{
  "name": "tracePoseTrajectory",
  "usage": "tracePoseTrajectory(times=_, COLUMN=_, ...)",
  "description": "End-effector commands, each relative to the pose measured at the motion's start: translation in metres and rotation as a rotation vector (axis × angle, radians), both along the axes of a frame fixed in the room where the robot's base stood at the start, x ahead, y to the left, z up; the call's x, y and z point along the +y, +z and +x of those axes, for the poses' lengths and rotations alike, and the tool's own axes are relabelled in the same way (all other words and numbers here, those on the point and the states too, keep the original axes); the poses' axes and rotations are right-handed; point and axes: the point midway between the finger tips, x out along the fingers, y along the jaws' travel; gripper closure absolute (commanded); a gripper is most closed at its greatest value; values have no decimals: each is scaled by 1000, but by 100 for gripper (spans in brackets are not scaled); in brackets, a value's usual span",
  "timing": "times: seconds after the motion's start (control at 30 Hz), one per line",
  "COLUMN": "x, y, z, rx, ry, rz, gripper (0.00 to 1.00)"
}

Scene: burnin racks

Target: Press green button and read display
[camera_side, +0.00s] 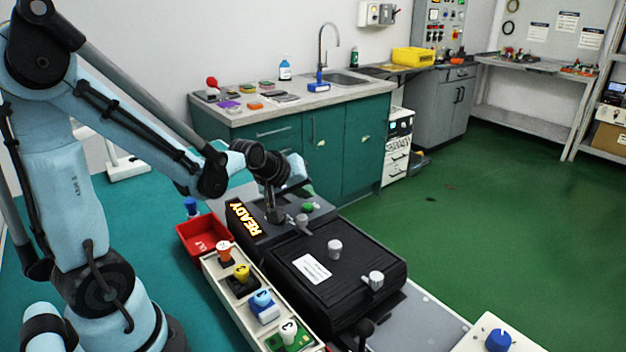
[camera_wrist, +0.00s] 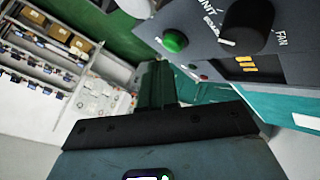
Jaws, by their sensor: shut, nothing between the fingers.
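The green button (camera_side: 308,207) is a small round cap on the top of a dark grey control unit. In the wrist view the green button (camera_wrist: 175,42) shows up close, beside a black knob. The display (camera_side: 243,219) on the unit's front glows orange and reads "READY". My gripper (camera_side: 275,215) is shut and empty. It points down over the unit, between the display and the green button, to the button's left. In the wrist view my gripper (camera_wrist: 157,68) is below the button in the picture. I cannot tell whether the tips touch the unit.
A black lidded box (camera_side: 330,262) with grey knobs sits in front of the unit. A red bin (camera_side: 206,235) and a pale tray (camera_side: 228,292) of coloured-knob parts lie to its left. The black knob (camera_wrist: 247,25) labelled FAN stands close to the button.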

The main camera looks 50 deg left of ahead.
Motion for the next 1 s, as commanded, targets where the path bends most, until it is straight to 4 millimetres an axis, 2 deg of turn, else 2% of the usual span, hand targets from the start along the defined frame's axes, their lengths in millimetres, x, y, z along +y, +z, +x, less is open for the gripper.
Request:
tracePoseTrajectory(times=0.53, x=0, y=0, z=0, rx=0, ry=0, rz=0, gripper=100)
tracePoseTrajectory(times=1.0, x=0, y=-9, z=0, rx=0, ry=0, rz=0, gripper=100)
